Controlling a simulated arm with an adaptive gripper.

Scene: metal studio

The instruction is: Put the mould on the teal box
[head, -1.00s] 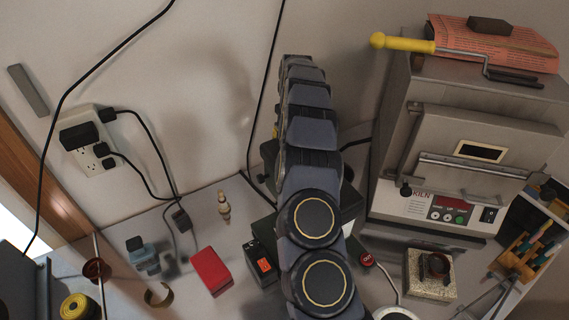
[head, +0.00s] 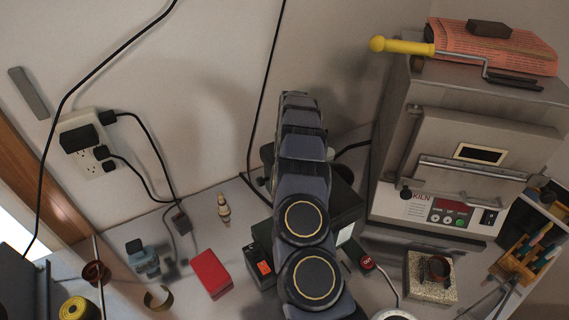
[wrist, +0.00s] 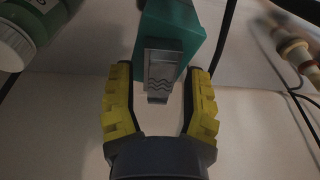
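In the wrist view, my gripper (wrist: 160,75) has its two yellow-padded fingers spread wide. The grey metal mould (wrist: 162,68), with a wavy pattern on its face, shows between the fingertips with a visible gap on each side. The teal box (wrist: 180,22) is directly behind and above the mould in the picture. I cannot tell whether the mould touches the box or rests on it. In the head view, my arm hides the gripper, and I cannot make out the mould or the teal box there.
A green-and-white bottle (wrist: 32,28) is left of my gripper in the wrist view. A small figure (head: 223,207) stands at the wall. A red box (head: 211,274) and black-orange box (head: 262,265) are left of my arm; the kiln (head: 440,205) is right. Cables hang nearby.

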